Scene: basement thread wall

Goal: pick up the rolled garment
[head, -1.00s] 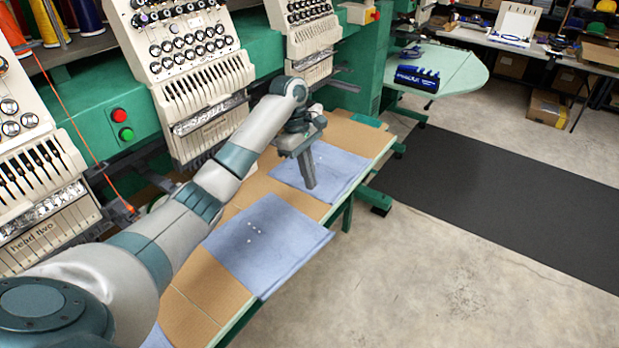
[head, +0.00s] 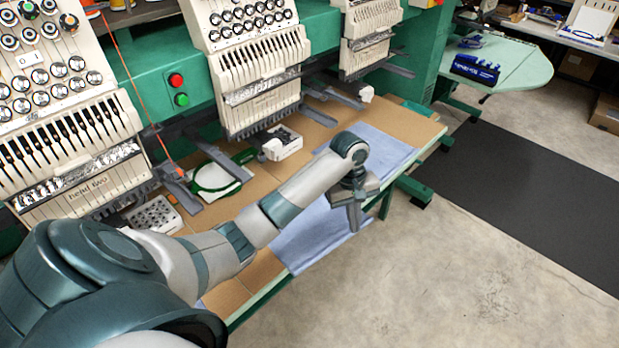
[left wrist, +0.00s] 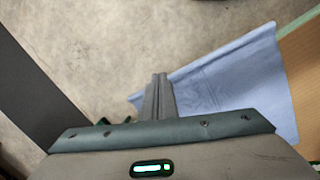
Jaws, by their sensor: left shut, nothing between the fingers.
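The nearer cloth (head: 305,240) is partly hidden behind my left arm, and the farther cloth (head: 385,148) lies beyond my wrist. My left gripper (head: 354,224) points down near the right edge of the nearer cloth, shut and empty. In the left wrist view the shut fingers (left wrist: 158,80) show against the floor and a blue cloth (left wrist: 240,75) that hangs over the table's edge. I cannot tell whether they touch it. My right gripper is not in view.
Embroidery heads (head: 245,60) overhang the table's back. A green hoop (head: 214,178) and a white box (head: 281,144) sit beneath them. The concrete floor (head: 480,270) is open beside a dark mat (head: 540,190).

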